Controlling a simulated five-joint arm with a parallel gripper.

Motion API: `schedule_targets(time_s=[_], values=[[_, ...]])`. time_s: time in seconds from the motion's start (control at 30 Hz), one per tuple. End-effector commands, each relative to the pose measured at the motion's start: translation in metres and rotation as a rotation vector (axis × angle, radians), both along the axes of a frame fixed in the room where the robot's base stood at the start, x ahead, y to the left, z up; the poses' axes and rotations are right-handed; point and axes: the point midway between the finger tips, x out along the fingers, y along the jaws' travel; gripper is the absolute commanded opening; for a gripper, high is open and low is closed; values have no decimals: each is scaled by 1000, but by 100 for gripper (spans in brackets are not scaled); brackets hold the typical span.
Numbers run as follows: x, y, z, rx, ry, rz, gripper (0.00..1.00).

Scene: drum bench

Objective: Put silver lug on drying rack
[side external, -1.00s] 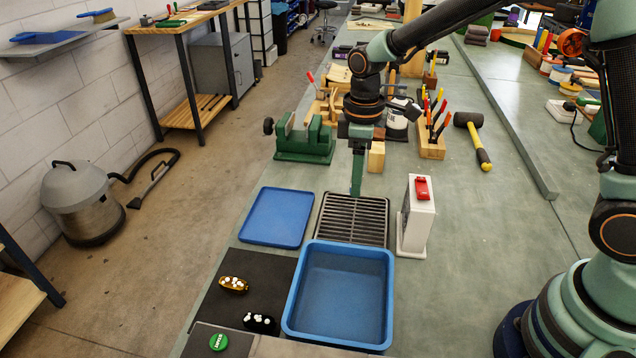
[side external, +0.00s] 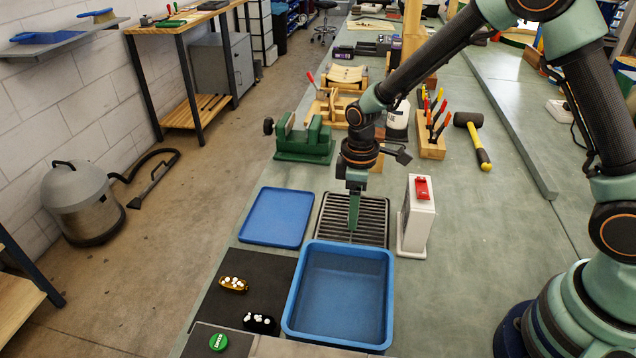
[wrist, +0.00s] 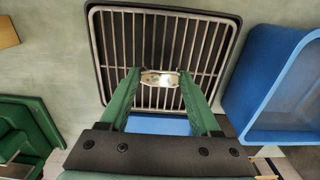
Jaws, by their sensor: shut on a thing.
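The silver lug (wrist: 160,79) is a small shiny piece pinched between the fingertips of my gripper (wrist: 157,82) in the wrist view. The drying rack (wrist: 232,50) is a dark-framed grate of metal bars and fills the view behind the lug. In the side view, my gripper (side external: 353,226) points down over the middle of the drying rack (side external: 372,213). The lug cannot be made out there. Whether it touches the bars is not clear.
A blue basin (side external: 388,300) stands in front of the rack, and a flat blue tray (side external: 275,216) lies left of it. A white box with a red switch (side external: 419,215) stands close on the right. Amber (side external: 233,284) and black (side external: 259,322) lugs lie on a dark mat.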

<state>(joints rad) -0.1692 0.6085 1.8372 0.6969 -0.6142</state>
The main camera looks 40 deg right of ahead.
Motion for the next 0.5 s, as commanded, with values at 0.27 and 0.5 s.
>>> schedule_targets(time_s=[0.27, 0.5], values=[[0, 0, -2, 0, 0, 0, 94], [0, 0, -1, 0, 0, 0, 94]])
